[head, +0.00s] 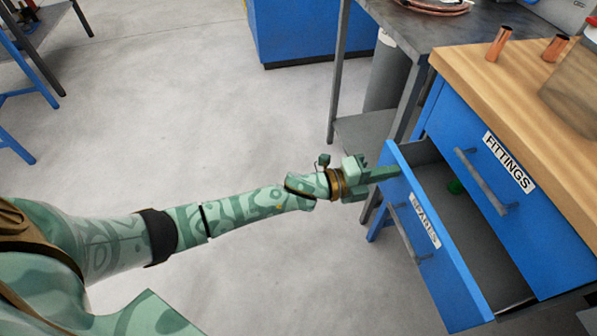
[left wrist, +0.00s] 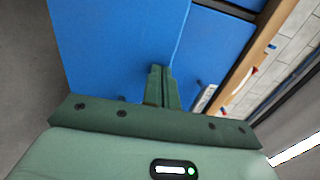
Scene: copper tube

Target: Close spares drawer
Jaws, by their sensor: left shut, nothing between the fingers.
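The blue spares drawer (head: 447,254) stands pulled out from the cabinet in the head view. Its front carries a SPARES label and a grey bar handle (head: 403,236). Inside it a small green item (head: 455,187) shows. My left gripper (head: 396,171) is shut and empty at the upper far corner of the drawer front; I cannot tell whether it touches. In the left wrist view the shut fingers (left wrist: 161,78) show against a blue panel (left wrist: 120,45). My right gripper is not in view.
The blue fittings drawer (head: 500,165) above is shut, with its own bar handle. Copper pieces (head: 498,43) stand on the wooden top (head: 515,88). A grey metal table (head: 425,25) stands behind.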

